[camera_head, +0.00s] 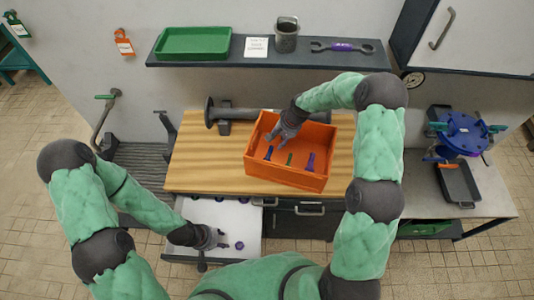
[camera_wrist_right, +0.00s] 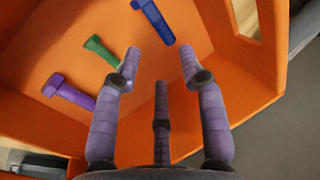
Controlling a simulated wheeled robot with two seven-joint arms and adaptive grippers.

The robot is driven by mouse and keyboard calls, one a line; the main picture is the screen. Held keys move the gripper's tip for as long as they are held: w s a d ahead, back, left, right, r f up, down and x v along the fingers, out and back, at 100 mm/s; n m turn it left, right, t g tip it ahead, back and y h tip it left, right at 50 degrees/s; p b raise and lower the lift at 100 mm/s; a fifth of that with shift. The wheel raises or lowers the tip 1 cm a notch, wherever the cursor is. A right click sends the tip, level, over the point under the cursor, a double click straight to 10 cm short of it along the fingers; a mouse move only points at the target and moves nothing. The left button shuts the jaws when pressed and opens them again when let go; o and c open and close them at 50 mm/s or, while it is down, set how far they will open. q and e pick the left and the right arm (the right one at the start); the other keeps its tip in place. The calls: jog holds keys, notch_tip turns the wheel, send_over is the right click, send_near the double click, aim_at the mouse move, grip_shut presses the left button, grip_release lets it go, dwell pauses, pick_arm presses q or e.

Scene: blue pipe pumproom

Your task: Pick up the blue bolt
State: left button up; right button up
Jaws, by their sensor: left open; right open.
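The blue bolt (camera_head: 268,153) lies at the left inside an orange bin (camera_head: 285,178) on the wooden table. It also shows at the top of the right wrist view (camera_wrist_right: 153,20), beyond my fingertips and untouched. A green bolt (camera_wrist_right: 103,50) and a purple bolt (camera_wrist_right: 68,93) lie beside it in the bin. My right gripper (camera_head: 283,136) is open and empty, at the bin's back left. In the right wrist view my right gripper (camera_wrist_right: 160,56) has its fingers spread, with the blue bolt ahead of them. My left gripper (camera_head: 223,240) is open over a white drawer.
The bin's walls stand close around the right gripper. A dark flanged pipe (camera_head: 240,116) lies behind the bin. The table's left part is clear.

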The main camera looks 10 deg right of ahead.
send_over(271, 153)
jog(key=d, duration=0.2)
notch_tip(271, 153, down, 4)
jog(key=shift+s+a+f, duration=0.1)
jog(key=shift+s+f, duration=0.05)
jog(key=shift+f, duration=0.05)
jog(key=shift+s+x, duration=0.2)
jog(key=shift+x, duration=2.2)
jog(key=shift+s+f, duration=0.1)
jog(key=shift+a, duration=0.1)
grip_shut()
